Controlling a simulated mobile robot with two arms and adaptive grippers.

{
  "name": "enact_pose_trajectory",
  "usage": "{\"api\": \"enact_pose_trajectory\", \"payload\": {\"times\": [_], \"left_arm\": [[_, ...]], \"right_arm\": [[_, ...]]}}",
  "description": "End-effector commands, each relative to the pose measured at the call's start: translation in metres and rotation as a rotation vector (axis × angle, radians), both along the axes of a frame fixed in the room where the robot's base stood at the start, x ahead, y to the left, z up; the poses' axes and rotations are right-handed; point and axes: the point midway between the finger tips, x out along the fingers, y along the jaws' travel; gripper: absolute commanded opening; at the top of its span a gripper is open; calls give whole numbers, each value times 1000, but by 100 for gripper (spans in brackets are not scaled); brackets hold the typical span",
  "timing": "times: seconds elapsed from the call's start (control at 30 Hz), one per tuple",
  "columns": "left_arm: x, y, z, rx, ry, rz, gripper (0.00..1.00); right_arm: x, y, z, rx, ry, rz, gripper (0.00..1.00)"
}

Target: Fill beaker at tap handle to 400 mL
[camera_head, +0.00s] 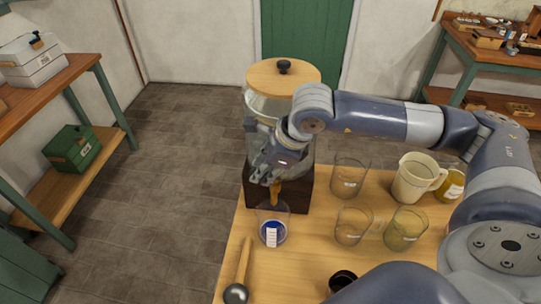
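A glass dispenser (258,105) with a wooden lid stands on a dark wooden block (297,193) on the table. An orange-brown tap handle (275,190) shows at its front. A clear beaker (273,226) stands on the table just below the tap, with a white label and blue near its bottom; the fill level is too small to read. My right arm reaches in from the right across the dispenser. Its gripper (264,170) is at the tap, just above and left of the handle; whether its fingers touch or grip the handle is unclear. My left gripper is not in view.
Clear glass vessels (350,177), (353,224), (405,229) stand right of the beaker. A cream jug (415,178) and an amber jar (452,184) are farther right. A ladle (237,290) lies at the front left, and a dark round object (342,281) is near the front.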

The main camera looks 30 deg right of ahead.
Motion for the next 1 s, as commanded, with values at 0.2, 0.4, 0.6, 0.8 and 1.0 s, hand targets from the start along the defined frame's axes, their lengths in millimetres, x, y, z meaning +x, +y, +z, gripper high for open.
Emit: {"api": "enact_pose_trajectory", "payload": {"times": [0.2, 0.4, 0.6, 0.8, 1.0], "left_arm": [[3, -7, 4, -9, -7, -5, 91], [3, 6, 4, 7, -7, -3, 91], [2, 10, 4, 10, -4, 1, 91], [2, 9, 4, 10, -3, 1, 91], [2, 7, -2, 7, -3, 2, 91]], "right_arm": [[4, 2, -11, 0, 0, 0, 26], [4, 2, -12, 0, 0, 1, 26], [4, 2, -12, 0, 0, 1, 0], [4, 2, -11, 0, 0, 1, 0], [3, 3, -13, 0, 1, 62, 0]]}}
